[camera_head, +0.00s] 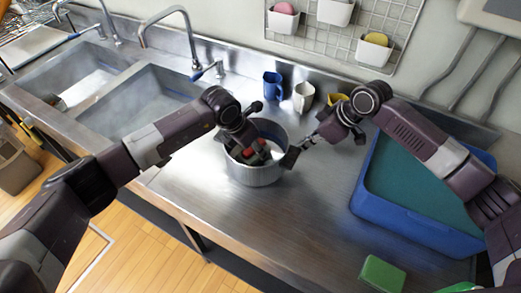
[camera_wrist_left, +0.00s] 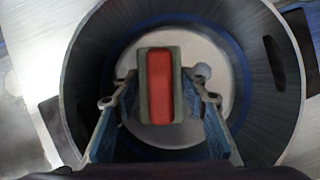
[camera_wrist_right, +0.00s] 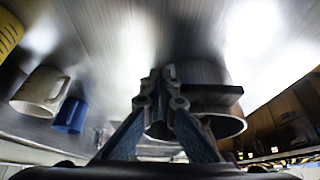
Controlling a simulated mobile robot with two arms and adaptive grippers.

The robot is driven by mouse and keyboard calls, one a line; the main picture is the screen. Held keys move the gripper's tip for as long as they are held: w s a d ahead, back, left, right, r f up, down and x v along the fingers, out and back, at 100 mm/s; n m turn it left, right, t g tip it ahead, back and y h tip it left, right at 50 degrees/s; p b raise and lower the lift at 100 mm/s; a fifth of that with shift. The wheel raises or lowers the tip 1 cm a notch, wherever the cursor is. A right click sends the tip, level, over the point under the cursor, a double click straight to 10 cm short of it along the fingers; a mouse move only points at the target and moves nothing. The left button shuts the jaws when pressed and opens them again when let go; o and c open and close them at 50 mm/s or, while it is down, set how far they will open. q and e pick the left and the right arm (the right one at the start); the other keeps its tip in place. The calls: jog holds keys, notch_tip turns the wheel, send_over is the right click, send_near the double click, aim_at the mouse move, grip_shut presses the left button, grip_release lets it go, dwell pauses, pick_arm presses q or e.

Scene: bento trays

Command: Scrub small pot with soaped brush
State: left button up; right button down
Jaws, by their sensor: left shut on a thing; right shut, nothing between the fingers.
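The small steel pot (camera_head: 256,176) stands upright on the steel counter; its wall also fills the left wrist view (camera_wrist_left: 85,75). My left gripper (camera_head: 253,152) reaches down inside the pot. It is shut on the brush, a grey-edged block with a red middle (camera_wrist_left: 159,85), over the pot's pale floor. The brush's underside is hidden, so I cannot tell if it touches the floor or carries soap. My right gripper (camera_head: 306,140) is shut and empty beside the pot's dark right handle (camera_head: 290,157). In the right wrist view the handle (camera_wrist_right: 218,92) lies close to the fingertips; contact is unclear.
Blue (camera_head: 272,86), white (camera_head: 303,97) and yellow (camera_head: 337,98) mugs stand behind the pot. A blue tub (camera_head: 405,226) is at the right, with a green sponge (camera_head: 382,273) in front. Sinks (camera_head: 150,102) lie left. The counter in front of the pot is clear.

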pick_arm(q)
jog(key=shift+a, duration=0.2)
jog(key=shift+w+r, duration=0.1)
jog(key=shift+r, duration=2.9)
